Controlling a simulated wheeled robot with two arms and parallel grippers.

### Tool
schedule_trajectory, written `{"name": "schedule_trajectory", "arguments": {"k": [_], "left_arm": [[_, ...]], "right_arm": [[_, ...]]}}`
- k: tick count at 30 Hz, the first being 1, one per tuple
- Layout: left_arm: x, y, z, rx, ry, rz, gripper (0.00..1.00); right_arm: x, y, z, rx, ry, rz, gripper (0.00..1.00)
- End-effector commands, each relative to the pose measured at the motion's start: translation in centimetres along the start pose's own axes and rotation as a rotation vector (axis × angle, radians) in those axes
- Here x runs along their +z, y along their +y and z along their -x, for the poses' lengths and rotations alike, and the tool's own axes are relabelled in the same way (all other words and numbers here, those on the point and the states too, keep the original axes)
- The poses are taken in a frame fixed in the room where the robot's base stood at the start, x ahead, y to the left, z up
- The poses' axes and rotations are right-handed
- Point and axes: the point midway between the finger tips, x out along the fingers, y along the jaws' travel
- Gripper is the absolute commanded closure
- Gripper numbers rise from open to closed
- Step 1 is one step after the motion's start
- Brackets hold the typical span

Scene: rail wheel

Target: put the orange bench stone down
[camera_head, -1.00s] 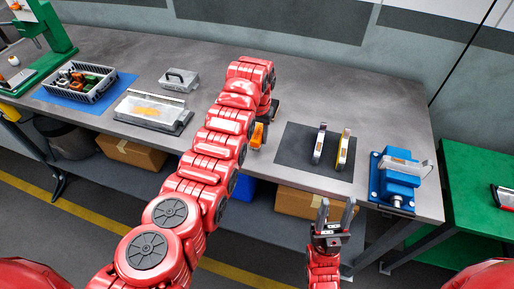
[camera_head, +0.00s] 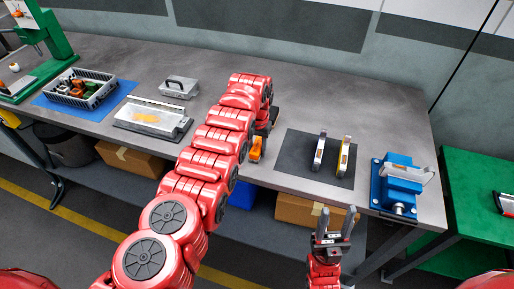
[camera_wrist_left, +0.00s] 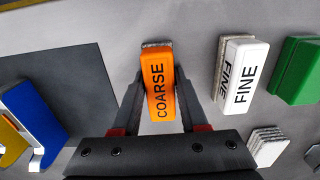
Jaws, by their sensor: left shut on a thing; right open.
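The orange bench stone (camera_wrist_left: 158,85), marked COARSE, is between the fingers of my left gripper (camera_wrist_left: 160,112). My left gripper is shut on it. In the head view a small part of the orange stone (camera_head: 256,148) shows beside my left arm, by the front edge of the bench; the arm hides most of the gripper. I cannot tell whether the stone touches the bench. My right gripper (camera_head: 334,222) is open and empty, in front of the bench edge.
A white FINE stone (camera_wrist_left: 240,75) and a green block (camera_wrist_left: 297,70) lie right of the orange stone. A blue vise (camera_head: 399,182) stands at the right corner. A basket (camera_head: 78,91) and clear-lidded case (camera_head: 150,119) are left.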

Motion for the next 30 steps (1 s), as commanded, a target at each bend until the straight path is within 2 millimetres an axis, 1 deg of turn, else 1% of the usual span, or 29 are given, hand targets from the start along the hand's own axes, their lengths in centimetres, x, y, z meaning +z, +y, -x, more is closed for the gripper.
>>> {"name": "schedule_trajectory", "arguments": {"k": [1,3,6,13,16,17,20,24,25,26,27,30], "left_arm": [[0.0,0.0,-0.2,0.0,0.0,0.0,0.55],[0.0,0.0,-0.1,0.0,0.0,0.0,0.43],[0.0,0.0,-0.1,0.0,0.0,0.0,0.27],[0.0,0.1,-0.1,0.001,-0.001,-0.001,0.27],[0.0,0.1,0.4,0.001,-0.001,-0.001,0.27],[0.0,0.1,0.5,0.0,0.001,-0.001,0.27],[-0.1,0.0,1.4,0.0,0.003,0.0,0.27],[0.0,0.0,3.4,0.0,0.002,0.0,0.27],[-0.1,0.0,3.9,0.0,0.005,-0.001,0.27],[-0.3,0.0,4.8,0.0,0.01,-0.001,0.27],[-0.2,0.1,5.9,0.0,0.008,-0.001,0.27],[-0.1,0.0,8.4,0.0,0.006,0.0,0.27]], "right_arm": [[0.0,0.0,0.2,0.0,0.0,0.0,0.5],[0.0,0.0,0.1,0.0,0.0,0.0,0.5],[0.0,0.0,0.1,0.0,0.0,0.0,0.5],[0.0,0.0,0.1,0.0,0.0,0.0,0.5],[-0.1,0.0,-0.5,0.0,0.0,0.0,0.5],[-0.1,0.0,-0.3,0.0,0.0,0.0,0.5],[-0.1,0.0,-0.5,0.0,0.0,0.0,0.5],[-0.2,0.1,-0.9,0.0,0.0,0.0,0.5],[0.0,0.0,0.0,0.0,0.0,0.0,0.5],[0.1,0.0,0.4,0.0,0.0,0.0,0.5],[0.1,0.0,0.8,0.0,0.0,0.0,0.5],[0.3,-0.1,1.6,0.0,0.0,0.0,0.5]]}}
